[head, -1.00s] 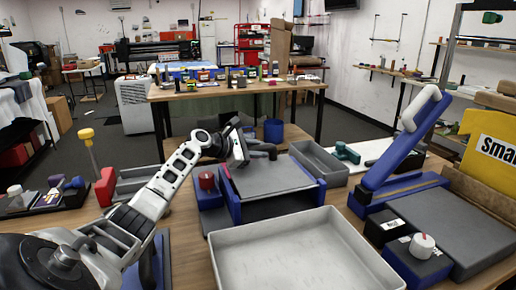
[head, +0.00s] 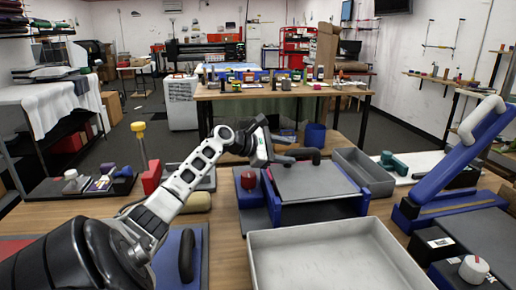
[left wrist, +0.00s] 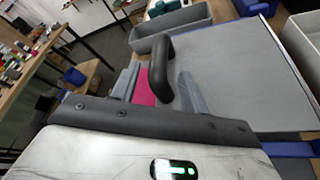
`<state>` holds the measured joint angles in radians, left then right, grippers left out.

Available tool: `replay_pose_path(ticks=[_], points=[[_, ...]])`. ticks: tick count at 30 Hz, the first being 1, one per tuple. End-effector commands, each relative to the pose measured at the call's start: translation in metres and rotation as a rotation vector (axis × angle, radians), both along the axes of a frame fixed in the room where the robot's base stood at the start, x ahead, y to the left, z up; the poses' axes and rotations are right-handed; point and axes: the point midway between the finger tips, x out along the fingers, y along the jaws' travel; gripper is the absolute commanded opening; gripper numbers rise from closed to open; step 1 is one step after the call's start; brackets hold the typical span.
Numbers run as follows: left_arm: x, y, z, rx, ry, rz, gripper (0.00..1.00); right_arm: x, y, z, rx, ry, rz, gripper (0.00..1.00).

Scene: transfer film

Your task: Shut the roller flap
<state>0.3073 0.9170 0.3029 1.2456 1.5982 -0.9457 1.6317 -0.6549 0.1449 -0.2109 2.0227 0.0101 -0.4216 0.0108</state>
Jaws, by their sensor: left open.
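The roller machine has blue side frames and a flat grey flap (head: 315,181) on top; it stands in the middle of the bench in the head view. A black handle (head: 304,154) rises at the flap's back edge. My left gripper (head: 283,150) is open and empty, just left of this handle, with its fingers pointing toward it. In the left wrist view the handle (left wrist: 160,68) is ahead of the fingers, beside the grey flap (left wrist: 225,70). Magenta material (left wrist: 145,92) shows between the fingers. I cannot tell whether a finger touches the handle. My right gripper is out of view.
A large pale tray (head: 335,262) stands in front of the machine, and a grey bin (head: 362,172) behind it to the right. A blue press with a raised arm (head: 468,160) stands at the right. A red-topped blue block (head: 249,190) sits close left of the machine.

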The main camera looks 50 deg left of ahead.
Motion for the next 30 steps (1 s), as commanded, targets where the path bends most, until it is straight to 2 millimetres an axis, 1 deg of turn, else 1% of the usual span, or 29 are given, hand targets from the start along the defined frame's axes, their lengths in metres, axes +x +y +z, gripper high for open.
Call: replay_pose_path(ticks=[1,6,12,15,18,30], points=[[-0.012,0.003,0.0,0.003,0.005,0.001,0.45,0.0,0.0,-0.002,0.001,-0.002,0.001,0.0],[-0.046,0.011,0.013,0.003,0.005,0.0,0.45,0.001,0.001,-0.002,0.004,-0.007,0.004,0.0],[-0.076,0.019,0.025,-0.002,0.002,0.0,0.45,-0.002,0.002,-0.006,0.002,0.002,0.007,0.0],[-0.085,0.022,0.028,-0.003,0.003,0.0,0.45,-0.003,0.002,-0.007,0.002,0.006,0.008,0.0],[-0.09,0.023,0.03,-0.002,0.001,0.0,0.45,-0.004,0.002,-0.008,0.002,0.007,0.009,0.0],[-0.091,0.023,0.031,-0.003,0.001,0.0,0.45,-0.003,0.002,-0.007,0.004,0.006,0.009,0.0]])
